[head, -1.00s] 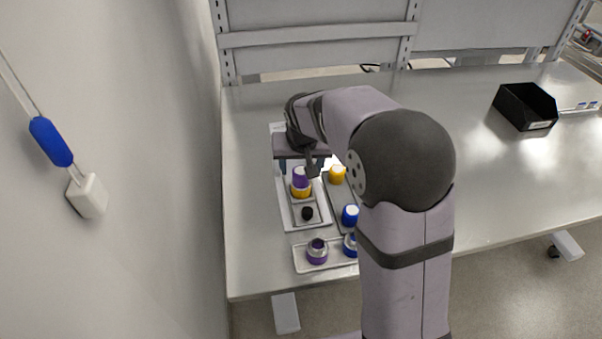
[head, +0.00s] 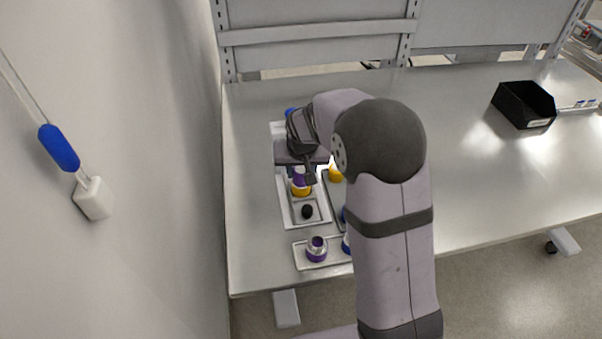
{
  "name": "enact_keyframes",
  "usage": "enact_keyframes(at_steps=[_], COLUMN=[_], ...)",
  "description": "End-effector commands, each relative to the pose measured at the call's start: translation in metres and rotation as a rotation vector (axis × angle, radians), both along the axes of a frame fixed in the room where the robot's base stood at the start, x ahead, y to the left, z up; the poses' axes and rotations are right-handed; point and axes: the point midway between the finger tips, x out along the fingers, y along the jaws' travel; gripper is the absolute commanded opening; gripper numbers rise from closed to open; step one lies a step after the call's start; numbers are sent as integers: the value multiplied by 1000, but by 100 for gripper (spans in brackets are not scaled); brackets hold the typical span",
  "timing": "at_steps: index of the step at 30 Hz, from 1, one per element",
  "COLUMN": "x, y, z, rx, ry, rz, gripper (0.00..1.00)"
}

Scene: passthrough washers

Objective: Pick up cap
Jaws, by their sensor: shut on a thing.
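My gripper (head: 301,169) is low over the tray on the left of the table, with its fingers at the purple cap (head: 298,180). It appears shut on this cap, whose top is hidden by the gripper. The purple cap is directly above a yellow ring-shaped part (head: 301,191) in the grey-white tray (head: 285,215). I cannot tell whether the two touch. A yellow cap (head: 335,173) with a pale top is just right of the gripper, partly hidden by my arm.
A black knob (head: 307,211) sits in the tray's front compartment. A front tray (head: 302,264) holds a purple-and-metal fitting (head: 317,249) and a blue one (head: 346,244), partly hidden. A blue item (head: 290,112) shows behind the gripper. A black bin (head: 524,105) stands far right; the table's middle right is clear.

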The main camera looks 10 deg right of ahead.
Motion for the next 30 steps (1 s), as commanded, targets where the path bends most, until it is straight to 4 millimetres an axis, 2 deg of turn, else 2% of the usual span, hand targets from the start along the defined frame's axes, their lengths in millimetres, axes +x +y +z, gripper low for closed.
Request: enact_keyframes(at_steps=[5,10,24,30], x=[0,1,1,0], y=[0,0,0,0], z=[1,12,84,99], rx=[0,0,0,0], ry=[-1,-4,-4,-1], rz=[0,-1,0,0], gripper=[15,15,15,15])
